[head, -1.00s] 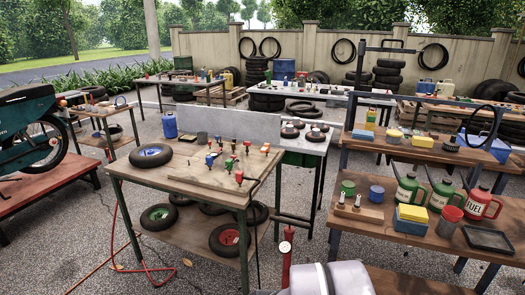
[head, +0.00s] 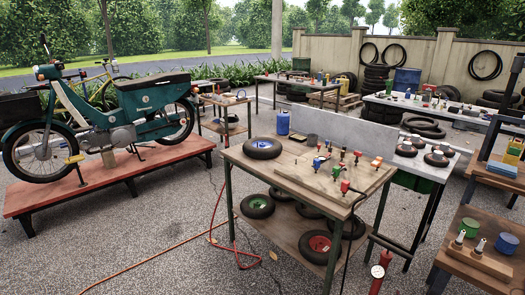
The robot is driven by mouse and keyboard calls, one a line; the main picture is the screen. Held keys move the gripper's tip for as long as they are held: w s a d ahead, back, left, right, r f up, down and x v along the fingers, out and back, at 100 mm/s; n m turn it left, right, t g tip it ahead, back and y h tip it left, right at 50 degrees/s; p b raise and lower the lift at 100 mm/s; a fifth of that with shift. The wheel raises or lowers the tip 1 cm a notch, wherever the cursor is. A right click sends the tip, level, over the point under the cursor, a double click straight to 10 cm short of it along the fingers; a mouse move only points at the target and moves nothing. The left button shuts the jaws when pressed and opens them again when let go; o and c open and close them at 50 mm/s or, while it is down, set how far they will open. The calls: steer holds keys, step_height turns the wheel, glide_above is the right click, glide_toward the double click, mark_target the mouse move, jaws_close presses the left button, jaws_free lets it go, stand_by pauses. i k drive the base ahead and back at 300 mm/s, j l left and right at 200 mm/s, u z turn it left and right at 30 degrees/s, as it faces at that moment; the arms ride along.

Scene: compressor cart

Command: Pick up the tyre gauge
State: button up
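A wooden-topped cart (head: 285,178) stands at the centre in the head view. Small fittings with red, blue and green parts stand on a board at its right; a red-topped one (head: 345,187) is at the front corner with a dark hose hanging below it. I cannot tell for certain which small item is the tyre gauge. A red upright cylinder with a round dial (head: 378,272) stands at the bottom edge, partly cut off. My gripper is not in view.
A teal motorbike (head: 120,120) stands on a red platform (head: 110,183) at left. A red hose (head: 213,225) lies on the gravel beside the cart. A metal-topped bench (head: 440,165) adjoins the cart's right. A wooden shelf (head: 470,262) stands at lower right. Gravel at front left is mostly open.

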mark_target(376, 163)
steer(key=i+l+z, duration=0.15)
steer(key=i+l, duration=0.15)
steer(key=i, duration=0.45)
steer(key=i+l+z, duration=0.15)
steer(key=i, duration=0.6)
steer(key=i+l+z, duration=0.2)
steer(key=i, duration=0.6)
